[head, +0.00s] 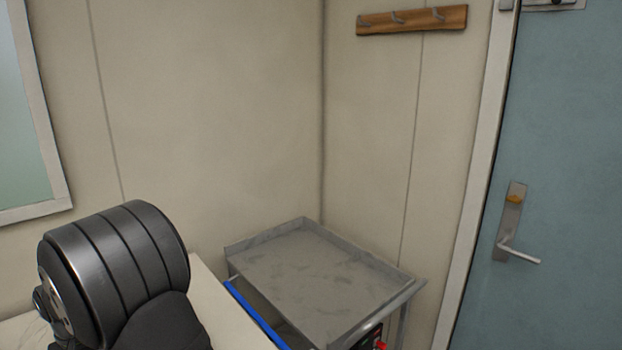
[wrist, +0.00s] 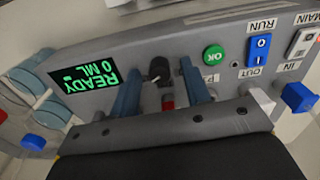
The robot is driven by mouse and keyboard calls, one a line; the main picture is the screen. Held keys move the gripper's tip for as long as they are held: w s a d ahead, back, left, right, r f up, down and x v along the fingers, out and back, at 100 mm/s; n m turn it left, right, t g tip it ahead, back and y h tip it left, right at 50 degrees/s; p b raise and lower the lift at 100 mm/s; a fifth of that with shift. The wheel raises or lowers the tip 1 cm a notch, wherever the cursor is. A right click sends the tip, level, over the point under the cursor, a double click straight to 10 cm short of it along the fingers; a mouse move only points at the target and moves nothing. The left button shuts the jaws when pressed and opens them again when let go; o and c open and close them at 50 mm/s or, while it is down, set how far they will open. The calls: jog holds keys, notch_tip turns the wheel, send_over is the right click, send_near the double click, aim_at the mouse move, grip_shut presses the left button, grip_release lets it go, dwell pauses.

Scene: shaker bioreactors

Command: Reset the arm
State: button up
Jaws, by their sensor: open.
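My gripper (wrist: 161,92) shows in the wrist view, its two bluish fingers apart with a gap between them. Nothing is held. Beyond the fingers is the grey front panel (wrist: 225,70) of a device, with a black knob (wrist: 159,68) and a small red part (wrist: 167,101) seen between the fingers. I cannot tell how near the fingertips are to the panel. In the head view a dark grey rounded joint of my arm (head: 115,265) is at lower left; my gripper is out of that view.
The panel has a display reading READY 0 ML (wrist: 86,78), a green OK button (wrist: 214,56) and a blue RUN switch (wrist: 260,48). In the head view a grey metal cart (head: 325,285) stands in the corner, near a blue door (head: 570,150). Hooks (head: 411,19) hang above.

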notch_tip(320, 180, up, 18)
notch_tip(320, 180, down, 18)
jog(key=shift+r, duration=0.1)
jog(key=shift+n, duration=0.3)
jog(key=n, duration=1.1)
jog(key=shift+n, duration=0.3)
jog(key=shift+r, duration=0.85)
jog(key=shift+o, duration=0.3)
